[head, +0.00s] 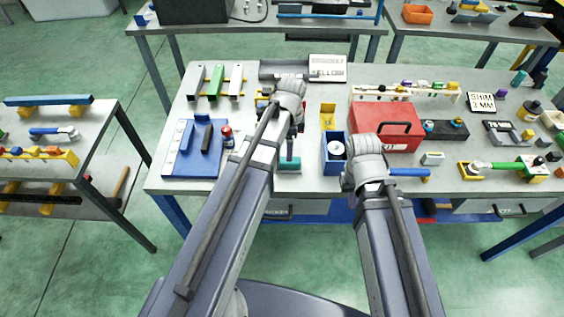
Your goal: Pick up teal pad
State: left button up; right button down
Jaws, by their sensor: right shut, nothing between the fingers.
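A small teal piece (290,164), which looks like the teal pad, lies near the front edge of the middle table. It is partly hidden by my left arm. My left gripper (290,150) hangs just above it in the picture; its fingers are too small and dark to read, and I cannot tell whether they touch the teal piece. My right gripper (347,184) is shut and empty, low at the table's front beside the blue bin, mostly hidden by its own wrist.
The blue bin (326,167) holds a white roll. A red toolbox (398,128) stands behind my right wrist. A blue-and-white board (176,160) with blocks and a red can (227,136) are on the left. A blue-handled tool (409,172) lies at the front edge.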

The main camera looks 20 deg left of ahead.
aim_at(289, 164)
pick_arm(q)
jog(key=shift+d+f+b, duration=0.1)
jog(key=shift+f+b, duration=0.3)
jog(key=shift+b, duration=0.05)
notch_tip(289, 164, down, 7)
jog(key=b, duration=0.7)
jog(key=shift+c, duration=0.2)
grip_shut()
